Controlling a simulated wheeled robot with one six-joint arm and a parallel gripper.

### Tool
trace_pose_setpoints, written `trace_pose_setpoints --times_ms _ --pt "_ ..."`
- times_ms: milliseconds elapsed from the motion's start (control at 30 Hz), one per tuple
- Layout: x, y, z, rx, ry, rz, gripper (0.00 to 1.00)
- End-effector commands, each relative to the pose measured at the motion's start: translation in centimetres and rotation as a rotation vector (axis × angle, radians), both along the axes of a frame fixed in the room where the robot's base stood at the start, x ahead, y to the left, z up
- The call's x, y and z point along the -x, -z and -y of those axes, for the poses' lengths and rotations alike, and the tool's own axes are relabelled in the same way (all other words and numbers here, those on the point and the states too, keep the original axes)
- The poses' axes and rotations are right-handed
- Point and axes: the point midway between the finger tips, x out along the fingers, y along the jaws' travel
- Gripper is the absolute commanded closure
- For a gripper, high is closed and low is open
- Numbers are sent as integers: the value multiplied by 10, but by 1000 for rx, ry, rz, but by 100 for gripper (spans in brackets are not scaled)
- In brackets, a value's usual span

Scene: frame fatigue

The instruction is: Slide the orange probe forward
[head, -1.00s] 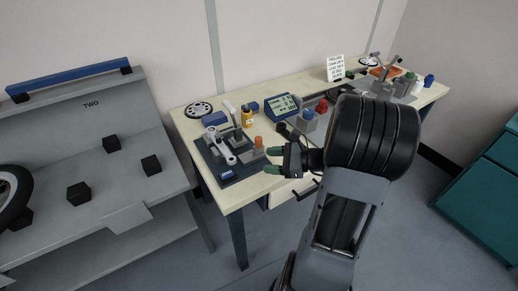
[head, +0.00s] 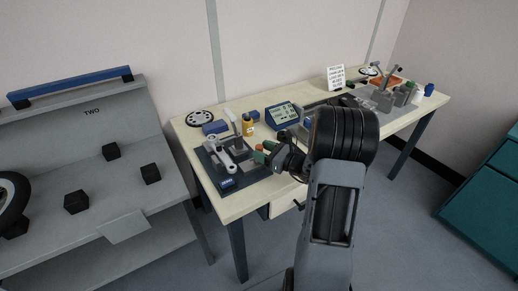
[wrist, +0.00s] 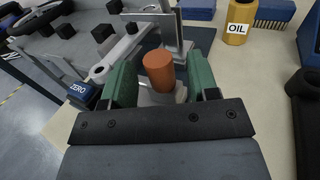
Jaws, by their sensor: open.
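The orange probe (wrist: 159,70) is a short upright orange cylinder on a pale grey block, on the bench fixture. In the wrist view it stands between the two green fingers of my gripper (wrist: 162,88), with a gap visible on its left side; I cannot tell whether the right finger touches it. My gripper is open around it. In the head view my gripper (head: 264,152) is over the right part of the dark fixture plate (head: 249,174), and the probe is mostly hidden by the fingers. A blue ZERO block (wrist: 81,93) sits left of the gripper.
A grey metal arm (wrist: 112,58) and an upright post stand close to the left and behind the probe. A yellow OIL bottle (wrist: 239,22) and a blue brush-like block (wrist: 273,13) are farther back.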

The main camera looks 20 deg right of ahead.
Motion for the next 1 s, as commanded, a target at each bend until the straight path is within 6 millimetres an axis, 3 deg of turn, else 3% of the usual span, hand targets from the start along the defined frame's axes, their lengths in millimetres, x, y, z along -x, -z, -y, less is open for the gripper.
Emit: trace_pose_setpoints --times_ms 200,567,1000 --pt "-14 0 -9 1 -1 0 45" --pt "-16 0 -10 0 1 0 45" --pt "-16 0 -10 1 0 1 87"
